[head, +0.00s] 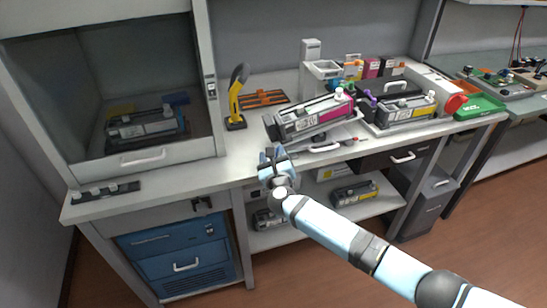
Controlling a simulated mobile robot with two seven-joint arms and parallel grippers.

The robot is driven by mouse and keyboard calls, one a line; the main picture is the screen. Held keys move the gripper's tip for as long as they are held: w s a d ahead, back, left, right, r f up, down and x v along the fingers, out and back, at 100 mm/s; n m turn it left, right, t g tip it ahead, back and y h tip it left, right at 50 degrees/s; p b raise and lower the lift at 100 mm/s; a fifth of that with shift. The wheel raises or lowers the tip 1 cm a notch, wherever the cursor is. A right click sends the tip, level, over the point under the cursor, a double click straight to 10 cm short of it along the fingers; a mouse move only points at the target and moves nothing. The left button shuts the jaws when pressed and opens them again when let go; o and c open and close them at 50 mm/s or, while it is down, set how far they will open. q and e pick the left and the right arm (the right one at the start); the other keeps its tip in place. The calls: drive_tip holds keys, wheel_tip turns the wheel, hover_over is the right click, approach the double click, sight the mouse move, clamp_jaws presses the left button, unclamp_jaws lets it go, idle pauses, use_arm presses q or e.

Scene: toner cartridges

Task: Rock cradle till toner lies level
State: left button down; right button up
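A toner cartridge with a magenta label (338,113) lies in the cradle on the bench, its left end lower than its right in the picture. A pale handle (325,149) shows at the cradle's front edge. The cradle is mostly hidden under the cartridge, and I cannot see the toner inside. My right gripper (272,154) is in front of the bench edge, below and left of the cartridge, apart from it. Its fingertips look parted, with nothing between them. My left gripper is not in view.
Another cartridge (408,112) sits in a tray to the right. A fume hood (140,90) fills the left. Cartridges lie on the lower shelf (290,235). The front-left bench top is mostly clear.

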drive_tip(key=s+d+f+p, duration=0.1)
drive_tip(key=s+d, duration=0.1)
drive_tip(key=s, duration=1.1)
drive_tip(key=shift+s, duration=0.35)
drive_tip(key=shift+a, duration=0.1)
